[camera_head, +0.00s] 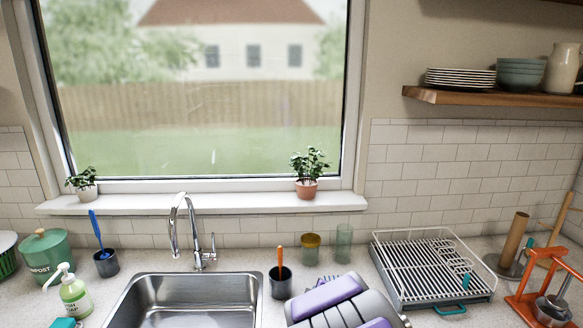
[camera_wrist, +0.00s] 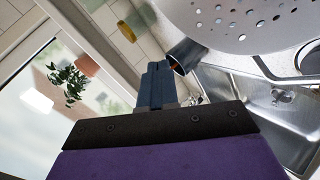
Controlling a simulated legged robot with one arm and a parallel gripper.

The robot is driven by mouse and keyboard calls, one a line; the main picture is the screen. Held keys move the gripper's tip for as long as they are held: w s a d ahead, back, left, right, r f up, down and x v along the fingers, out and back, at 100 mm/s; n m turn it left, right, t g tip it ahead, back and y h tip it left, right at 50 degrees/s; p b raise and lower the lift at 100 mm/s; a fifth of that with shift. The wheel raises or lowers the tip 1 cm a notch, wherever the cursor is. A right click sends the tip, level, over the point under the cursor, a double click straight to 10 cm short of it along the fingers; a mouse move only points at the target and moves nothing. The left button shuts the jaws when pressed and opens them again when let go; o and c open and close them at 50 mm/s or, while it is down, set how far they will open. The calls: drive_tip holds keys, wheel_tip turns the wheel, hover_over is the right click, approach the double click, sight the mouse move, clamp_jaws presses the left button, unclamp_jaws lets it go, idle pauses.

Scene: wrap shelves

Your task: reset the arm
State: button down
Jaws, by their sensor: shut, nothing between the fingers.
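My gripper (camera_wrist: 158,68) shows in the wrist view, with its dark blue-grey fingers together and nothing between them. Behind the fingers are a black plate and a purple body, which are mine. In that view the fingertips point towards a dark cup (camera_wrist: 186,54); I cannot tell how far apart they are. In the head view, purple and grey parts of my arm (camera_head: 345,312) show at the bottom, right of the sink. The fingers cannot be made out there.
The steel sink (camera_head: 190,299) and faucet (camera_head: 187,228) are left of my arm. A dark cup (camera_head: 280,284) stands close beside it. Two glasses (camera_head: 312,249) stand behind. A dish rack (camera_head: 432,268) is to the right. A wooden shelf (camera_head: 490,99) with dishes hangs upper right.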

drive_tip(key=s+d+r+m+g+h, duration=0.15)
drive_tip(key=s+d+m+g, duration=0.4)
drive_tip(key=s, duration=0.55)
drive_tip(key=s+r+m+g, duration=0.1)
drive_tip(key=s+m+g, duration=0.3)
drive_tip(key=s, duration=1.3)
drive_tip(key=s+d+r+m+g, duration=0.1)
drive_tip(key=s+m+g, duration=0.3)
drive_tip(key=s, duration=1.2)
drive_tip(key=shift+s+d+r+m+y, duration=0.3)
drive_tip(key=shift+s+r+m+y, duration=0.05)
drive_tip(key=shift+y, duration=0.1)
